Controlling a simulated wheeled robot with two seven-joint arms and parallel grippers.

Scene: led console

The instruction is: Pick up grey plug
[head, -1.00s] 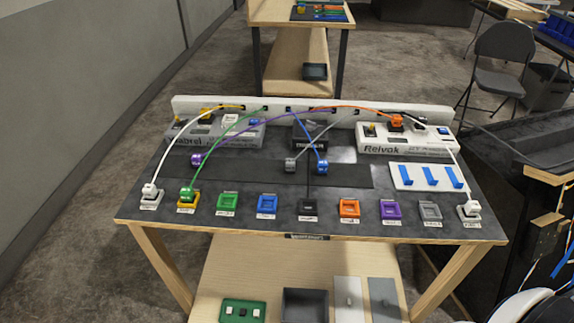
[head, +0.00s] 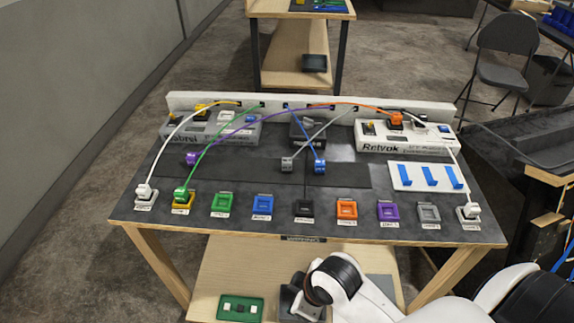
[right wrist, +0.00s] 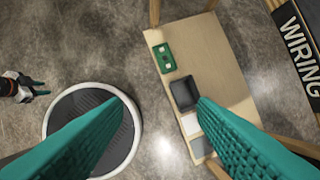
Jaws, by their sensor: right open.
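The grey plug (head: 287,164) lies on the dark console top left of the blue plug (head: 319,166), with a grey cable running up to the back rail. The grey socket (head: 428,213) is in the front row at the right, with no plug in it. My right gripper (right wrist: 158,105) is open and empty in the right wrist view, its teal fingers wide apart above the floor and lower shelf. The grey plug is out of that view. My left gripper (right wrist: 38,88) shows small at the left edge there, its jaw gap unclear.
White plugs (head: 144,191) stand at both front corners. A purple plug (head: 192,158), green plug (head: 181,194) and orange plug (head: 396,121) have cables arching over the console. The lower shelf (head: 225,275) holds a green tray (head: 240,308). Blue clips (head: 428,177) sit at right.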

